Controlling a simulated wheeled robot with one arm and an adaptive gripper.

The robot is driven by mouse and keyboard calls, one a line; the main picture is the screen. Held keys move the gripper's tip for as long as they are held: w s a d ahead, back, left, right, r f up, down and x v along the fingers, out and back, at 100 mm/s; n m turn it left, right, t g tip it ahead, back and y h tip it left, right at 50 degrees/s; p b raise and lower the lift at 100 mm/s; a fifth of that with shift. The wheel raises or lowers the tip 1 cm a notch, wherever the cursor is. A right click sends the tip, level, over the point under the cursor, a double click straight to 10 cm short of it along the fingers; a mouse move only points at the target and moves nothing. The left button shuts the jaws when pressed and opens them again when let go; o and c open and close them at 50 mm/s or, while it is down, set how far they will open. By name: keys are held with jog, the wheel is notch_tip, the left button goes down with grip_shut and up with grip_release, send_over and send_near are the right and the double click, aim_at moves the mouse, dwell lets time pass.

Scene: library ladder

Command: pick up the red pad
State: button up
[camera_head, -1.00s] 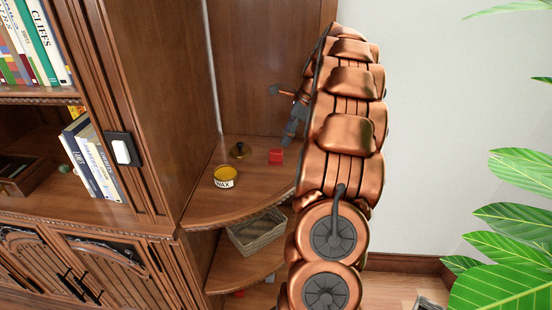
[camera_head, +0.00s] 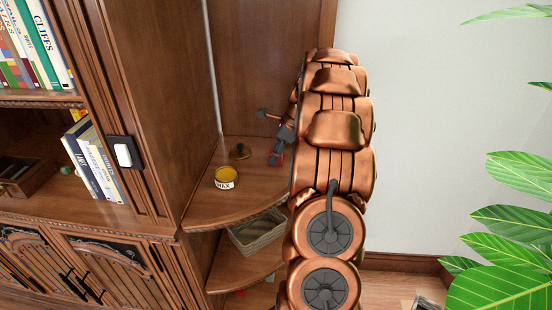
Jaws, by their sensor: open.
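The red pad (camera_head: 280,160) is on the upper corner shelf, near the back, and only a sliver of red shows beside my gripper. My gripper (camera_head: 275,157) is open, with its grey fingers pointing down at the pad and covering most of it. I cannot tell whether the fingers are around the pad or touching it. My copper arm hides the shelf to the right.
A yellow wax tin (camera_head: 226,178) stands on the same shelf (camera_head: 215,207), left of my gripper. A woven basket (camera_head: 257,231) is on the shelf below. The cabinet side (camera_head: 155,100) rises at left.

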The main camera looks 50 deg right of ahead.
aim_at(271, 154)
grip_shut()
dwell(0.3)
jog(key=shift+r+b, duration=0.4)
jog(key=shift+r, duration=1.4)
jog(key=shift+s+a, duration=0.4)
jog(key=shift+a, duration=0.05)
jog(key=s+a+r+b, duration=0.1)
jog(key=s+a+b, duration=0.1)
jog(key=s+a, duration=0.7)
jog(key=shift+s+a+r, duration=0.2)
jog(key=shift+a, duration=1.05)
jog(key=c, duration=0.6)
grip_release()
jog(key=c, duration=0.5)
